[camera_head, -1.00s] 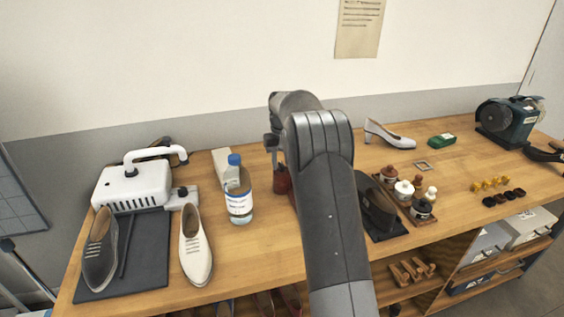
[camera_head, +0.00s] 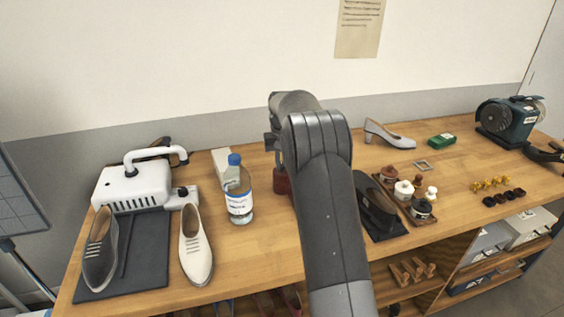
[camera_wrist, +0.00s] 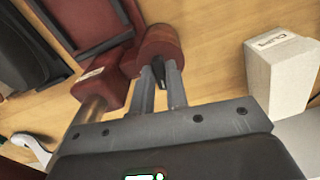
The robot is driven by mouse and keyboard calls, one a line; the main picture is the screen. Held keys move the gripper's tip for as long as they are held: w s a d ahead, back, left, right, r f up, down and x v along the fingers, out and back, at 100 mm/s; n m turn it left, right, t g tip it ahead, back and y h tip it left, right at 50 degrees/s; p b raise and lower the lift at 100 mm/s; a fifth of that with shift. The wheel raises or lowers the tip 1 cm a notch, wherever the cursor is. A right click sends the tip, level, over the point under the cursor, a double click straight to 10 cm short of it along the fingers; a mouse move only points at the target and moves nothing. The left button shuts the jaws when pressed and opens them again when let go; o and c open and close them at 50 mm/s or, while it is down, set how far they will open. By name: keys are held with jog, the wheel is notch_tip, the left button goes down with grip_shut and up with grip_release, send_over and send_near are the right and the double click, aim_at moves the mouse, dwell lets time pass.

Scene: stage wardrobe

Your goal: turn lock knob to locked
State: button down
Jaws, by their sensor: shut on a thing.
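A dark red device (camera_wrist: 113,82) with a metal rod stands on the wooden bench in the wrist view. Its round dark red end (camera_wrist: 160,42) lies at my fingertips. My gripper (camera_wrist: 160,76) is shut on a small black part there, which looks like the lock knob (camera_wrist: 160,71). The fingers hide most of it, and I cannot read its locked or unlocked position. In the head view my arm hides the gripper's tips and most of the device; a dark red piece (camera_head: 281,182) shows left of the arm.
A white box (camera_wrist: 281,75) stands close to the right of my gripper in the wrist view. In the head view, a blue-capped bottle (camera_head: 239,190) stands left of the arm. A black object (camera_head: 378,210) and a tray of jars stand right of it.

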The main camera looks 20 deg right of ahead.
jog(key=m, duration=0.4)
jog(key=shift+a, duration=0.1)
jog(key=m, duration=0.8)
jog(key=shift+w+a, duration=0.1)
jog(key=shift+w, duration=0.05)
jog(key=shift+m, duration=1.7)
jog(key=c, duration=1.4)
grip_release()
jog(key=shift+c, duration=0.2)
